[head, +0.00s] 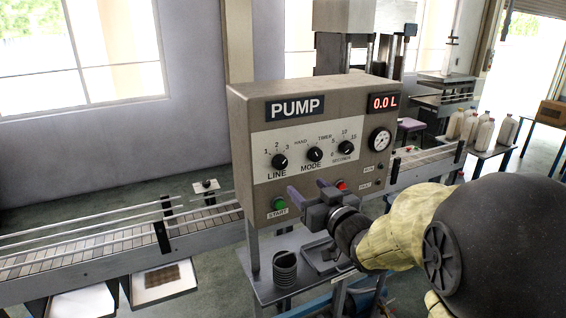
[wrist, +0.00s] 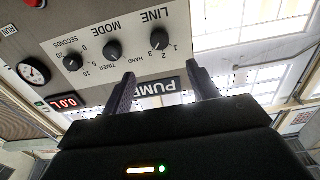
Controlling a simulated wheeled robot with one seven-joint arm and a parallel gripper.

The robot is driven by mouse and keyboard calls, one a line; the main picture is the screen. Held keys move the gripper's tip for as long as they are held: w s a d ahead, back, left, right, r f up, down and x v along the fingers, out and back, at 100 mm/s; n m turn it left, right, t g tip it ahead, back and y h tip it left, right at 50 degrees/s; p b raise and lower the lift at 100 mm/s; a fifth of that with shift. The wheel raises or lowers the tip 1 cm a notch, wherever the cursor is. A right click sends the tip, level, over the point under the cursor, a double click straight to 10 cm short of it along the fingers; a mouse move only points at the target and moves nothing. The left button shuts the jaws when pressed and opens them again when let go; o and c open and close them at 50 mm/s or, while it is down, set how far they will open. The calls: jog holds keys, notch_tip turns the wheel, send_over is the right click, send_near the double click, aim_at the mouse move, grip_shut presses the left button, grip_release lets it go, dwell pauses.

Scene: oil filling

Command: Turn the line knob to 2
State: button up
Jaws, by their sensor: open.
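The LINE knob (head: 279,161) is a small black dial at the left of the pump panel's white plate, with 1, 2 and 3 printed above it. I cannot tell which number it points to. In the wrist view the panel appears turned over, and the LINE knob (wrist: 158,40) lies beyond the fingertips, sideways between them. My gripper (head: 308,190) is open and empty in front of the lower panel, below and right of the LINE knob in the head view. Its two fingers (wrist: 161,68) also show in the wrist view, apart from the knob.
The MODE knob (head: 314,154) and SECONDS knob (head: 345,147) sit right of the LINE knob. A green START button (head: 278,203) and a red button (head: 340,185) are below. A display (head: 383,101) reads 0.0 L. A conveyor (head: 120,240) runs left of the pump.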

aim_at(282, 164)
jog(key=p+x, duration=0.5)
jog(key=x, duration=0.8)
jog(key=shift+w+r, duration=0.1)
jog(key=shift+w, duration=0.05)
jog(key=shift+w+a, duration=0.2)
jog(key=shift+w, duration=0.2)
jog(key=shift+s, duration=0.25)
jog(key=c, duration=1)
